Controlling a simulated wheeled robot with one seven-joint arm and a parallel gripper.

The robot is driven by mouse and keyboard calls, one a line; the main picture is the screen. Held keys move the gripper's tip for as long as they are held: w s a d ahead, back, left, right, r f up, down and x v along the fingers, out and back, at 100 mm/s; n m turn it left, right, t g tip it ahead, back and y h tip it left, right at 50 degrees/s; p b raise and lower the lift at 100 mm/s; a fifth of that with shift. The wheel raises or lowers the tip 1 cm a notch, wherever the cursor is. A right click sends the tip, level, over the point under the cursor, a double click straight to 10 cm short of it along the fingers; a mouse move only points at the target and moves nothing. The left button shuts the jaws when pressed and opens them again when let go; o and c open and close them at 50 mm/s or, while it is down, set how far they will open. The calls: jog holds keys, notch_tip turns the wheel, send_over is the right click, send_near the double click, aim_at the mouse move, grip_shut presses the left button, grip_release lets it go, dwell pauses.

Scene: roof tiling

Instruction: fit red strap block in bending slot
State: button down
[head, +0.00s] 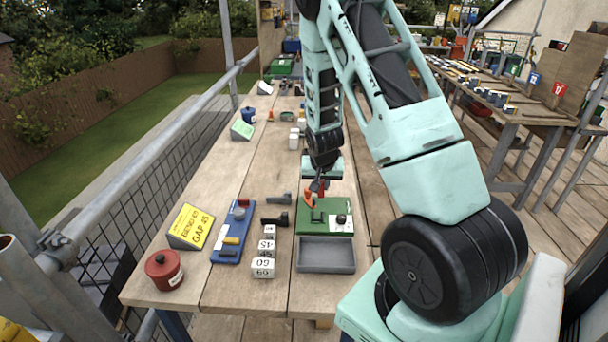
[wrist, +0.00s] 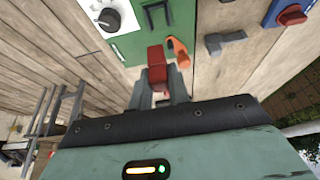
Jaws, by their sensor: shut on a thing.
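The red strap block (wrist: 156,56) is between the two fingers of my gripper (wrist: 158,88) in the wrist view. My gripper (head: 319,184) is shut on it at the far edge of the green board (head: 312,228). I cannot tell whether the block touches the board. Dark upright pieces on the board (wrist: 156,16) look like the bending slot, and they also show in the head view (head: 318,216). In the wrist view they are beyond the block, apart from it. An orange lever (wrist: 179,52) stands close beside the block. A white plate with a black knob (wrist: 108,17) is on the board.
A grey tray (head: 325,268) adjoins the board's near side. To the left are dark clamps (head: 275,219), white numbered blocks (head: 263,268), a blue tool board (head: 226,256), a yellow sign (head: 191,225) and a red pot (head: 164,270). Bare wood lies between several of them.

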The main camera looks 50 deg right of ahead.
jog(key=shift+w, duration=0.6)
jog(key=shift+f+b, duration=2.9)
jog(key=shift+f, duration=0.95)
jog(key=shift+s+f+b, duration=0.1)
jog(key=shift+f+b, duration=0.4)
jog(key=shift+f, duration=0.05)
jog(key=c, duration=1.3)
grip_release()
jog(key=shift+o, duration=0.2)
jog(key=shift+r, duration=0.15)
jog(key=shift+r+p, duration=2.55)
jog(key=shift+r, duration=0.9)
jog(key=shift+a, duration=0.1)
